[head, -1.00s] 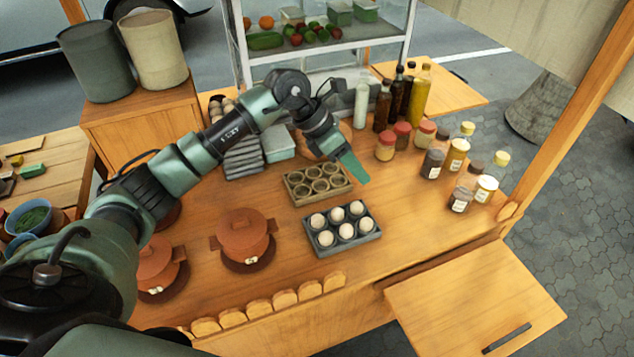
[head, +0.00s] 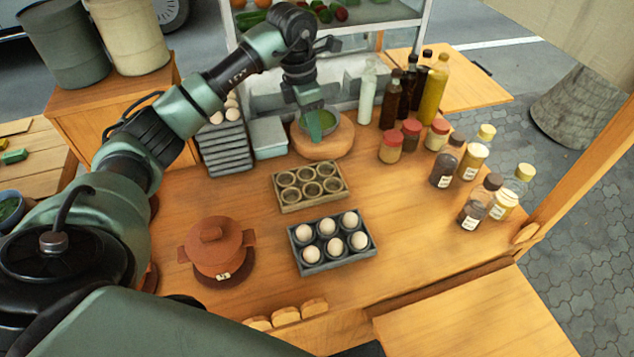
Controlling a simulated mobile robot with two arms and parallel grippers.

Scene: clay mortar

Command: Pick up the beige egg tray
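The beige egg tray (head: 310,203) lies on the wooden counter in the middle of the head view, its several round cups empty. A dark grey egg tray (head: 333,269) holding several white eggs lies just in front of it, a small gap between them. My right gripper is not in view.
A lidded clay pot (head: 216,248) stands left of the trays. Sauce bottles (head: 391,98) and jars (head: 411,134) stand to the right. Stacked grey trays (head: 227,150) and a pale box (head: 269,137) are behind left.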

